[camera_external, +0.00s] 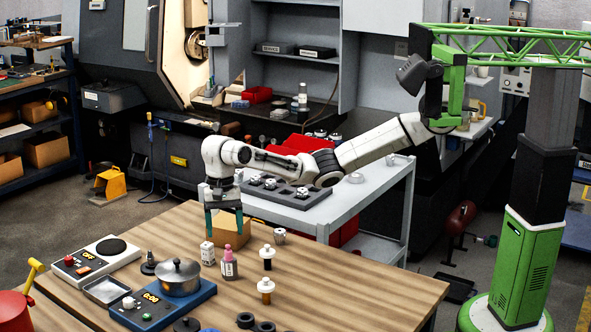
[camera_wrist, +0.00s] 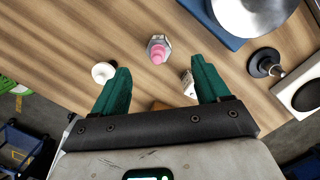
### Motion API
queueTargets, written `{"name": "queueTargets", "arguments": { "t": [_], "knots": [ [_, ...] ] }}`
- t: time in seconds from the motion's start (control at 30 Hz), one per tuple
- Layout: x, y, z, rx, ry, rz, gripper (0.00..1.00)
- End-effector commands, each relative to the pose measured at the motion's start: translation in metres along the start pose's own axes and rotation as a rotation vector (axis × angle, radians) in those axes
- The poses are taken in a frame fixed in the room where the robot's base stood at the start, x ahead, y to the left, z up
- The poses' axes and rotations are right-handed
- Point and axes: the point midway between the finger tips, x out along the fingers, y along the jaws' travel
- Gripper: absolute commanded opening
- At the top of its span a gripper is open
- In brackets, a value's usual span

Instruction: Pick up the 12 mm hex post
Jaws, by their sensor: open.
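My gripper (camera_external: 225,228) is open above the wooden table's back edge, its green fingers pointing down with nothing between them. In the wrist view my gripper (camera_wrist: 160,66) shows both fingers apart. White-topped dark pieces (camera_external: 267,256) stand right of the bottle. I cannot tell which piece is the 12 mm hex post.
A steel pot (camera_external: 179,278) sits on a blue unit. A white hotplate (camera_external: 96,259), a shallow tray (camera_external: 107,291) and a small dark post (camera_external: 149,264) are on the left. A tan box (camera_external: 231,231) is behind my fingers.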

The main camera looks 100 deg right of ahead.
Motion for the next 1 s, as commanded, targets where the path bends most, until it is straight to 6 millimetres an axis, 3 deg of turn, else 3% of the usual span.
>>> {"name": "queueTargets", "arguments": {
  "t": [0.13, 0.43, 0.7, 1.0],
  "knots": [
    [0.024, 0.001, -0.001, 0.000, 0.000, 0.002, 0.75],
    [0.048, 0.002, -0.003, -0.001, 0.001, 0.001, 0.75],
    [0.084, 0.005, -0.007, -0.002, 0.000, 0.000, 0.75],
    [0.091, 0.005, -0.006, -0.003, -0.001, -0.001, 0.75]
  ]
}}
